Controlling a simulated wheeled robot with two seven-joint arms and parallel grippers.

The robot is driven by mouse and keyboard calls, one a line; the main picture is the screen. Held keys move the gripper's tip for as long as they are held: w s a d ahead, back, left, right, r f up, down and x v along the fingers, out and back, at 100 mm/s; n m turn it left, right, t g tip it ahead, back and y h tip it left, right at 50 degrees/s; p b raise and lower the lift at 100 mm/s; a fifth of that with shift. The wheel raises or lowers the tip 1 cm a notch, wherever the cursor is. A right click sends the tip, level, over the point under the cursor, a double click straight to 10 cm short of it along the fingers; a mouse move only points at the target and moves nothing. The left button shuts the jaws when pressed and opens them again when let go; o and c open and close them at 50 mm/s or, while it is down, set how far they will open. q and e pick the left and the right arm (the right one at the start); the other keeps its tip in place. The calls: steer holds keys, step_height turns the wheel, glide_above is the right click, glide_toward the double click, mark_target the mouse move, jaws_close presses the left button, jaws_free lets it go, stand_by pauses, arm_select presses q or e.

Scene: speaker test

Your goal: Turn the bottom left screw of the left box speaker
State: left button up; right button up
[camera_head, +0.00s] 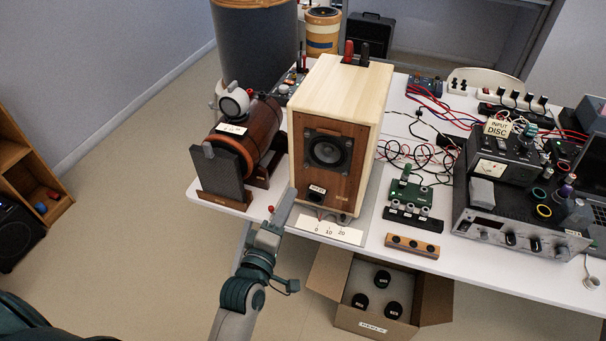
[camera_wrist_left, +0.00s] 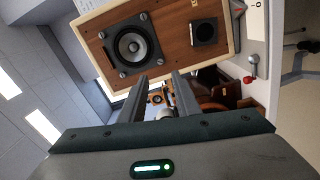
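The left box speaker (camera_head: 345,90) is a pale wooden box with a brown front, standing at the table's front edge. Its driver (camera_head: 327,150) sits in a dark square plate with screws at its corners. In the wrist view the speaker (camera_wrist_left: 185,42) appears turned on its side, and the plate's bottom left screw (camera_wrist_left: 160,61) shows just beyond the gap between my fingertips. My left gripper (camera_head: 284,205) is in front of the speaker's lower left edge. Its two fingers (camera_wrist_left: 159,82) are apart with nothing held between them. My right gripper is in neither view.
A brown cylindrical speaker with a grey panel (camera_head: 223,172) stands close on the left. A white scale plate (camera_head: 330,230) lies below the speaker. Cables, a green board (camera_head: 410,190) and an amplifier (camera_head: 520,235) fill the right. An open carton (camera_head: 433,300) stands on the floor.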

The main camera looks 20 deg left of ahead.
mark_target(306, 166)
arm_select(q)
steer(key=w+b, duration=0.1)
steer(key=w, duration=0.4)
steer(key=w+b, duration=0.2)
steer(key=w, duration=0.3)
steer(key=shift+w+d+f, duration=0.1)
steer(key=shift+d, duration=0.1)
steer(key=shift+w+b, duration=0.35)
steer(key=shift+w, duration=0.3)
jaws_close()
